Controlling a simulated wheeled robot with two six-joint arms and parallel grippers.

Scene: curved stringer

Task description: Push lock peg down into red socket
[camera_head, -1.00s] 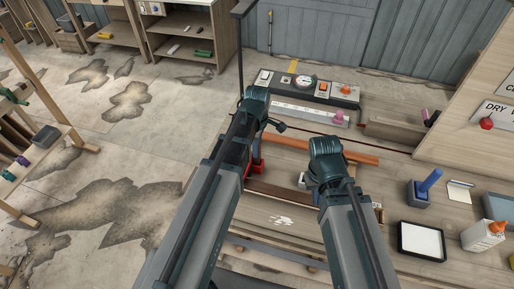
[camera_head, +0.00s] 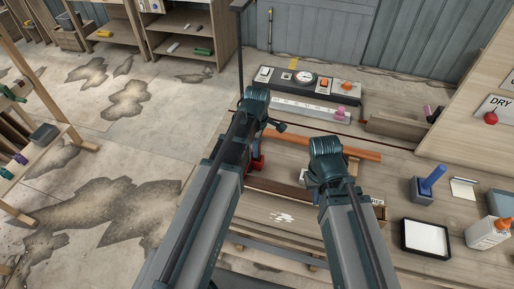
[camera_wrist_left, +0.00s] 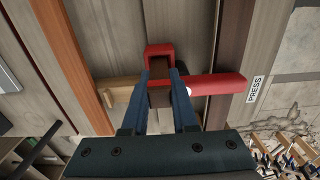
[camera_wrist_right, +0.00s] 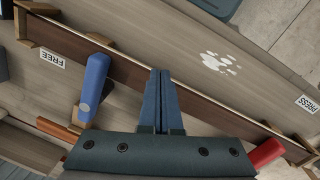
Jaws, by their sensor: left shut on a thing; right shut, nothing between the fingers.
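In the left wrist view a red U-shaped piece (camera_wrist_left: 160,50), likely the red socket, surrounds the far end of a dark brown piece (camera_wrist_left: 160,72). My left gripper (camera_wrist_left: 160,82) is shut on this brown piece. A red bar (camera_wrist_left: 216,84) extends right from beside the fingers. Red also shows beside my left gripper (camera_head: 254,103) in the head view. My right gripper (camera_wrist_right: 160,74) is shut and empty over a long dark brown strip (camera_wrist_right: 215,104); in the head view it is right of the left one (camera_head: 326,145). I cannot tell which part is the lock peg.
A blue-handled tool (camera_wrist_right: 94,82) lies near the FREE label (camera_wrist_right: 52,58). The PRESS label (camera_wrist_right: 307,103) is at the other end. On the bench at right are a blue peg in a block (camera_head: 432,180), a white tray (camera_head: 424,238) and a glue bottle (camera_head: 488,232). A gauge panel (camera_head: 310,84) stands behind.

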